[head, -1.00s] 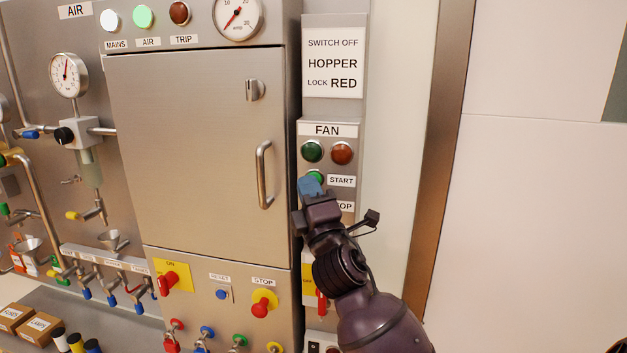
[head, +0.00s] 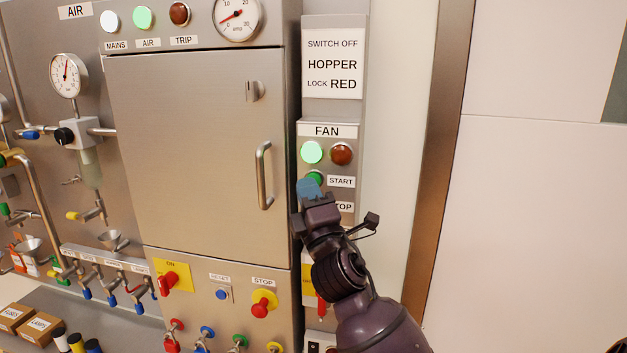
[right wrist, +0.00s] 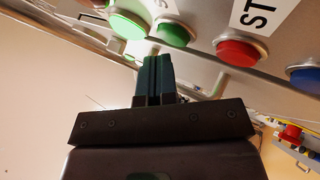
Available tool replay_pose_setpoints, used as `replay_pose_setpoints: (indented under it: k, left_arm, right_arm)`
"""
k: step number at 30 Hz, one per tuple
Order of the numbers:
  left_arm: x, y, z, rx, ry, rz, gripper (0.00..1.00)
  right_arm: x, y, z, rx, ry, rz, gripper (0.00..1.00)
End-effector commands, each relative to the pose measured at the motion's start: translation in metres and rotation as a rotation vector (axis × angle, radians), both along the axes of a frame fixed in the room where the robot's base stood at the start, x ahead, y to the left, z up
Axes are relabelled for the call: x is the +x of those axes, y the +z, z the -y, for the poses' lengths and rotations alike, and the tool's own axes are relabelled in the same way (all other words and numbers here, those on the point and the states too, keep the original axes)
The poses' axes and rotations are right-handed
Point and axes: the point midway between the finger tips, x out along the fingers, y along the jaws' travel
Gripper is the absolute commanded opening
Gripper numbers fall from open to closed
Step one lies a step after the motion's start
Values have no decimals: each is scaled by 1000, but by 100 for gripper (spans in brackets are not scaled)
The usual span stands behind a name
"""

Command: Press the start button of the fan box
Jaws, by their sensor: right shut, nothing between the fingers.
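The fan box (head: 349,130) is a narrow grey panel labelled FAN. Its green lamp (head: 312,152) is lit and its red lamp (head: 341,154) is dark. The green start button (head: 315,177) sits below the green lamp, beside the START label, partly covered by my fingertips. My right gripper (head: 308,188) is shut and empty, its blue-tipped fingers at the lower edge of the button. In the right wrist view the fingers (right wrist: 154,75) are just below the green start button (right wrist: 174,32); I cannot tell whether they touch it. My left gripper is not in view.
In the right wrist view a red button (right wrist: 240,51) and a blue button (right wrist: 304,77) are close to the right of the start button. A steel cabinet (head: 190,150) with a handle stands left of the fan box. Plain wall panels (head: 540,220) lie to the right.

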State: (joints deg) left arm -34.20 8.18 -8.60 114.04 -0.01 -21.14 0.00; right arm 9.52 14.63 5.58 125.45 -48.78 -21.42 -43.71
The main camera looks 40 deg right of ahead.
Motion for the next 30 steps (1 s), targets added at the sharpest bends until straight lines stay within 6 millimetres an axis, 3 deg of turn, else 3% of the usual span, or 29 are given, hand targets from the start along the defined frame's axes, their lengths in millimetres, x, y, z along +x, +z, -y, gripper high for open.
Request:
replay_pose_setpoints:
  k: [16, 30]
  left_arm:
    - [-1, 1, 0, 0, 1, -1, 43]
    - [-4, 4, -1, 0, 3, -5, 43]
  right_arm:
    - [-5, 0, -6, 1, 2, -1, 0]
    - [-28, 0, -34, 1, 2, -1, 0]
